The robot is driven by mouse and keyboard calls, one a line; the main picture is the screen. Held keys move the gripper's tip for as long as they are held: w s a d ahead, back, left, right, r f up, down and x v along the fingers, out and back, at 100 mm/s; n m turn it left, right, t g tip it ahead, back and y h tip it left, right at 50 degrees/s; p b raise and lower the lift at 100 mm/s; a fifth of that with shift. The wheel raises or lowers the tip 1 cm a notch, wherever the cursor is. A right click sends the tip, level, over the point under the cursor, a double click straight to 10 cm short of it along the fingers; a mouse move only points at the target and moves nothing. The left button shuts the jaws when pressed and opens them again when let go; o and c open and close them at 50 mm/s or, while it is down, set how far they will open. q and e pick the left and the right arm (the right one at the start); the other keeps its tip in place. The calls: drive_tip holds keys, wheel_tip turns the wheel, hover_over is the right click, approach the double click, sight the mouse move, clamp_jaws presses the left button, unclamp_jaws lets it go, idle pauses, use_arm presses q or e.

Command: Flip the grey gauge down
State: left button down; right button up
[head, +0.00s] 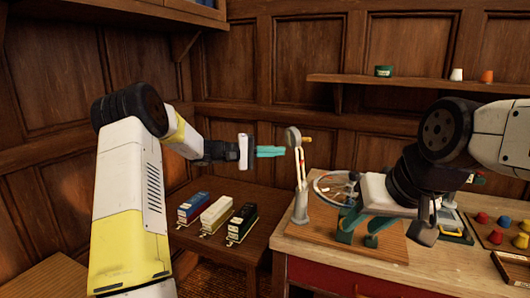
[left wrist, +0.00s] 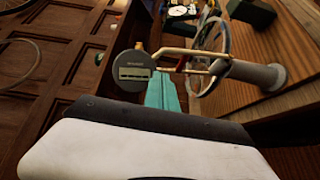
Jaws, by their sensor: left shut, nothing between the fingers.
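The grey gauge (head: 292,137) is a round dial raised at the top of a pale, slim arm on a grey post (head: 300,208) at the left of the wooden board. In the left wrist view the gauge (left wrist: 134,72) shows its face with a small display, and a brass-coloured rod runs from it toward the post (left wrist: 258,74). My left gripper (head: 284,151) is shut and empty, its teal fingertips just left of and below the dial. In the wrist view the fingers (left wrist: 166,92) overlap the gauge's edge; I cannot tell whether they touch. My right gripper (head: 360,232) is open, low over the board.
A tray (head: 490,234) with coloured knobs lies at right. A wall shelf (head: 420,81) holds small cups.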

use_arm(q)
drive_tip(key=shift+s+d, duration=0.5)
drive_tip(key=shift+d, duration=0.2)
drive_tip(key=shift+s+d, duration=0.45)
drive_tip(key=shift+d, duration=0.25)
drive_tip(key=shift+d, duration=0.1)
drive_tip(key=s+d+m+y, duration=0.4)
drive_tip(key=d+y, duration=0.5)
drive_tip(key=d, duration=0.3)
drive_tip(key=s+d+f+m+t+y, duration=0.2)
drive_tip(key=d+f+y, duration=0.3)
drive_tip(key=f, duration=0.4)
drive_tip(key=shift+d+f+m+y, duration=0.3)
drive_tip(key=shift+m+y, duration=0.1)
drive_tip(key=shift+y, duration=0.5)
drive_tip(key=shift+f, duration=0.15)
